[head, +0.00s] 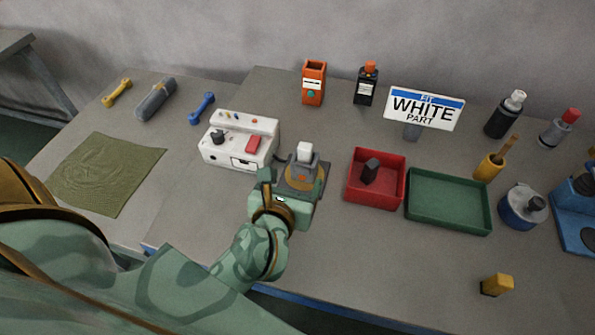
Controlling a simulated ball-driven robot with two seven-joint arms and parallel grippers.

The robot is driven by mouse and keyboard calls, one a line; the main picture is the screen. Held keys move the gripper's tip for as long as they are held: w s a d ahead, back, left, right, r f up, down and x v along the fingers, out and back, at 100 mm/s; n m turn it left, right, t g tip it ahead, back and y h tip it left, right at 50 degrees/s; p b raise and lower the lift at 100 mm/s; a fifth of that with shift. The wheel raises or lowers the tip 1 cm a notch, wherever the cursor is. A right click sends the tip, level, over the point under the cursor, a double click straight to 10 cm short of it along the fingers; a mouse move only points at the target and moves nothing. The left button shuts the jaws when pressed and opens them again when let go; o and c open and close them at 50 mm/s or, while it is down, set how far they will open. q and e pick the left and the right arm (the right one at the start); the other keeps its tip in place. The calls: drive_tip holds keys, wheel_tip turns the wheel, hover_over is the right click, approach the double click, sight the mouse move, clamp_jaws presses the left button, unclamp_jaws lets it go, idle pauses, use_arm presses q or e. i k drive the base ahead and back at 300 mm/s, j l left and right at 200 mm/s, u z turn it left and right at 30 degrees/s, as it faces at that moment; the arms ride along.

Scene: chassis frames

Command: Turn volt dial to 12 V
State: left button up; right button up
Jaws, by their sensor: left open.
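The white power unit (238,153) stands left of the middle of the table. A black dial (218,137) is on its top at the left, probably the volt dial. Its scale and pointer are too small to read. A red block-like switch (254,144) sits right of the dial, with a small panel on the front face. My left gripper (285,180) is open, to the right of and nearer than the unit, apart from the dial. It partly hides a grey fixture (319,176) with a white part (304,152) on top. My right gripper is not in view.
A red tray (376,202) with a dark block and a green tray (449,224) stand to the right. A sign (424,108) reads "FIT WHITE PART". An orange box (314,83) and bottle (366,84) stand behind. A green mat (105,174) lies left.

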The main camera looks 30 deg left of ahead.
sight(217, 135)
drive_tip(key=u, duration=1.4)
